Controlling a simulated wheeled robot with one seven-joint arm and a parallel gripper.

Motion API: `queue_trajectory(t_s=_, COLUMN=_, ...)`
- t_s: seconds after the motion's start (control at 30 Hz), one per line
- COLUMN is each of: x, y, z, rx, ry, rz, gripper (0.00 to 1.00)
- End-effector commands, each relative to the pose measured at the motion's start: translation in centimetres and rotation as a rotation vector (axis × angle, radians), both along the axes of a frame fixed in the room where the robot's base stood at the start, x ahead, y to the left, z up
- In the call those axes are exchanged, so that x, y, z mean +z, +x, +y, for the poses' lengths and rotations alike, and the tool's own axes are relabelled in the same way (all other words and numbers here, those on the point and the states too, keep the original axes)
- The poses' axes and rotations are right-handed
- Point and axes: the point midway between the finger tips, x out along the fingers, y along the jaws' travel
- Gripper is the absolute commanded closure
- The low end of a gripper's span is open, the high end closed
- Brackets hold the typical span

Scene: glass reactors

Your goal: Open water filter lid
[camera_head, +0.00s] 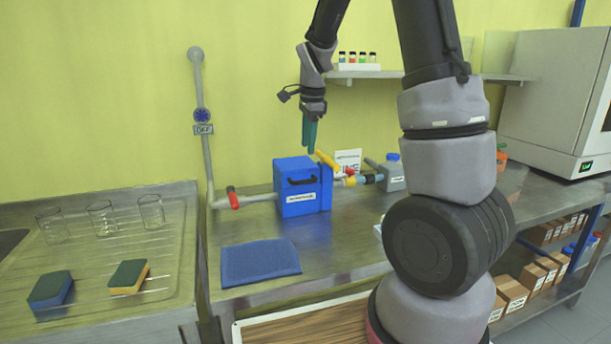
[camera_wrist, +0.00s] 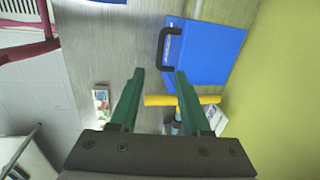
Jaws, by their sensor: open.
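The water filter is a blue box (camera_head: 304,197) on the steel bench, with a pipe entering on its left side and a yellow part on its right. Its blue lid (camera_head: 294,163) lies flat on top, and a black handle (camera_head: 301,181) is on the front near the top. In the wrist view the lid (camera_wrist: 212,52) fills the upper right, with the black handle (camera_wrist: 165,48) at its left edge. My gripper (camera_head: 309,150) is open and empty, its green fingers pointing down just above the right part of the box. In the wrist view the fingertips (camera_wrist: 160,72) are apart, near the handle and not touching it.
A yellow pipe handle (camera_head: 327,160) and a grey canister (camera_head: 392,174) stand right of the box. A red-handled pipe (camera_head: 233,198) is on the left. A blue cloth (camera_head: 260,262) lies in front. A shelf with vials (camera_head: 357,61) is above, behind my arm.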

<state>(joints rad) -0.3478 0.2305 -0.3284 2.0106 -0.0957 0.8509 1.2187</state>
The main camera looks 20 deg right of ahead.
Motion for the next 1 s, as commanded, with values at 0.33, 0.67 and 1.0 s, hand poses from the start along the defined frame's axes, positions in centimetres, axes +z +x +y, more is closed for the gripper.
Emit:
queue_trajectory(t_s=0.33, x=-4.2, y=0.9, z=0.0, rx=-0.022, ry=-0.005, rz=0.012, gripper=0.53)
queue_trajectory(t_s=0.67, x=-9.8, y=2.0, z=0.1, rx=-0.021, ry=-0.005, rz=0.009, gripper=0.53)
queue_trajectory(t_s=1.0, x=-11.1, y=2.2, z=0.1, rx=-0.02, ry=-0.004, rz=0.007, gripper=0.53)
